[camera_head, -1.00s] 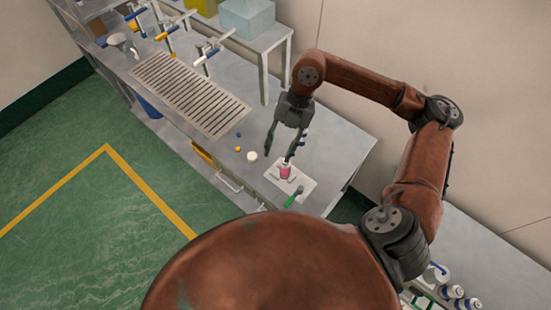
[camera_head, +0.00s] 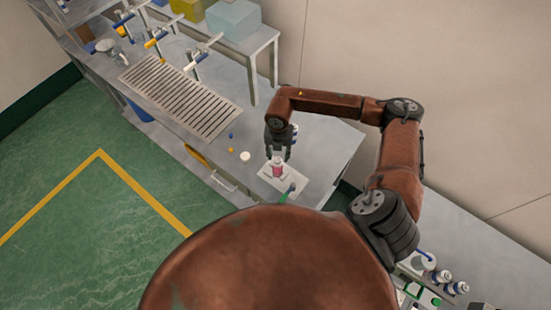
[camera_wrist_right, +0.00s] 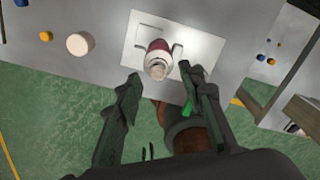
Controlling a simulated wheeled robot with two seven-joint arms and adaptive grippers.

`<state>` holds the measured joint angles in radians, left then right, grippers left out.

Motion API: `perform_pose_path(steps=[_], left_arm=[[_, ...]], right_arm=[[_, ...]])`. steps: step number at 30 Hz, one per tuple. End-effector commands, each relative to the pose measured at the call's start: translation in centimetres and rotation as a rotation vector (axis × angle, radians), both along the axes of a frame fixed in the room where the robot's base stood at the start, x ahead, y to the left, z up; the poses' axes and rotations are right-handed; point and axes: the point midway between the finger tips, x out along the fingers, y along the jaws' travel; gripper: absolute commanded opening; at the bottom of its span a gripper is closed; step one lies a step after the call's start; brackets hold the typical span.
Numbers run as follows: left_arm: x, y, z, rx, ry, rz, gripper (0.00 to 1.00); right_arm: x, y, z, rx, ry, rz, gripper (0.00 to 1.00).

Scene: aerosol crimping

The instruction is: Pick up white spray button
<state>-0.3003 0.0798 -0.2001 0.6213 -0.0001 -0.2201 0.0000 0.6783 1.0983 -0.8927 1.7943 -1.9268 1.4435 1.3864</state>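A white round piece (camera_head: 245,156), which may be the white spray button, lies on the metal table left of a pale plate (camera_head: 270,175). It also shows in the right wrist view (camera_wrist_right: 80,44). A pink can with a white top (camera_head: 277,168) stands on the plate; in the right wrist view the can (camera_wrist_right: 158,54) lies ahead, between the lines of the fingers. My right gripper (camera_head: 280,155) is just above and behind the can, pointing down. In the right wrist view my right gripper (camera_wrist_right: 158,88) is open with nothing between its fingers. My left gripper is not in view.
A small yellow piece (camera_head: 231,150) and a small blue piece (camera_head: 230,135) lie near the white piece. A green-handled item (camera_head: 287,193) lies at the plate's front edge. A slotted grate (camera_head: 180,97) and taps (camera_head: 156,38) are further left. Bottles (camera_head: 441,277) stand at lower right.

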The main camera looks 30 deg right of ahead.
Motion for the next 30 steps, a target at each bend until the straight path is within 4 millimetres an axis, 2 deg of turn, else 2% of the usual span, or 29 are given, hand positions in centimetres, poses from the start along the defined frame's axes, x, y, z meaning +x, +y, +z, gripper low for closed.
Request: perform_pose_path(steps=[4,11,23,30], left_arm=[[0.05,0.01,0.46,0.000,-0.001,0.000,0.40],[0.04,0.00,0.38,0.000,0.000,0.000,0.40],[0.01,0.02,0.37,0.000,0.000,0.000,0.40],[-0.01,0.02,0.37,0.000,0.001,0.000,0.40]], right_arm=[[-0.05,0.07,-1.23,0.001,0.001,0.002,0.36],[-0.03,0.04,-1.45,0.001,-0.001,0.001,0.36],[-0.06,0.02,-1.40,0.001,0.001,0.001,0.09],[-0.09,-0.04,-1.40,0.000,0.001,0.000,0.08]])
